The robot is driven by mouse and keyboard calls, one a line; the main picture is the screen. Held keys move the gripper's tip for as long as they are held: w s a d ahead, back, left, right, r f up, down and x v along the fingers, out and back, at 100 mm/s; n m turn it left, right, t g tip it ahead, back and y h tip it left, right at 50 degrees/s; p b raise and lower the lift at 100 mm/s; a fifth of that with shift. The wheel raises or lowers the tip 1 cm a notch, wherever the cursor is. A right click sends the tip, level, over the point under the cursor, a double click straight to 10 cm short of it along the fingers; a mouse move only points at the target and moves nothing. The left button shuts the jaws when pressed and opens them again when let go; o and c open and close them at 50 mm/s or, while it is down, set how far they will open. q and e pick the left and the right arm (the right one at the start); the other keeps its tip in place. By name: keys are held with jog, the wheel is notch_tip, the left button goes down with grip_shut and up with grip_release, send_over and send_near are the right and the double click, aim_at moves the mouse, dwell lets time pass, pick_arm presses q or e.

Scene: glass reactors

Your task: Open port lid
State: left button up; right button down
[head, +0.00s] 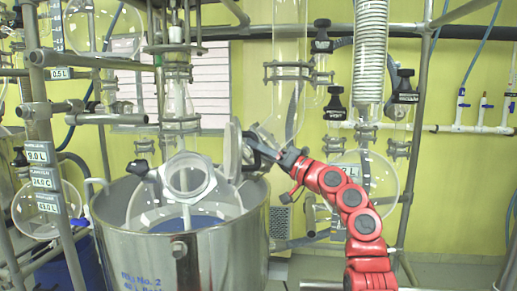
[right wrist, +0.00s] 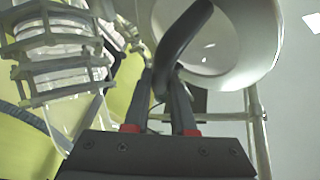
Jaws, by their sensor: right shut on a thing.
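The port lid (head: 232,150) is a pale grey disc standing steeply tilted at the right of the glass reactor's port. It also shows in the right wrist view as a round, pale disc (right wrist: 243,25). A black curved handle (right wrist: 186,38) projects from it. My right gripper (head: 268,153) is shut on this handle; its two fingers also show in the right wrist view (right wrist: 173,88). The port (head: 189,178), a pale ring on the reactor top, is uncovered. My left gripper is not in view.
The reactor vessel sits in a large steel pot (head: 215,255). Metal posts (head: 45,120) and glassware stand at the left. A glass column (head: 289,70) and a coil condenser (head: 370,60) hang behind my right arm.

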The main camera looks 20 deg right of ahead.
jog(key=c, duration=1.2)
grip_release()
jog(key=shift+w+a+f, duration=0.1)
jog(key=shift+f, duration=0.15)
jog(key=o, duration=0.4)
jog(key=shift+w+a, duration=0.1)
jog(key=shift+w, duration=0.15)
jog(key=shift+o, duration=0.2)
jog(key=shift+s, duration=0.1)
jog(key=shift+s, duration=0.1)
jog(key=b+v, duration=0.3)
jog(key=v, duration=1.4)
jog(key=shift+d, duration=0.25)
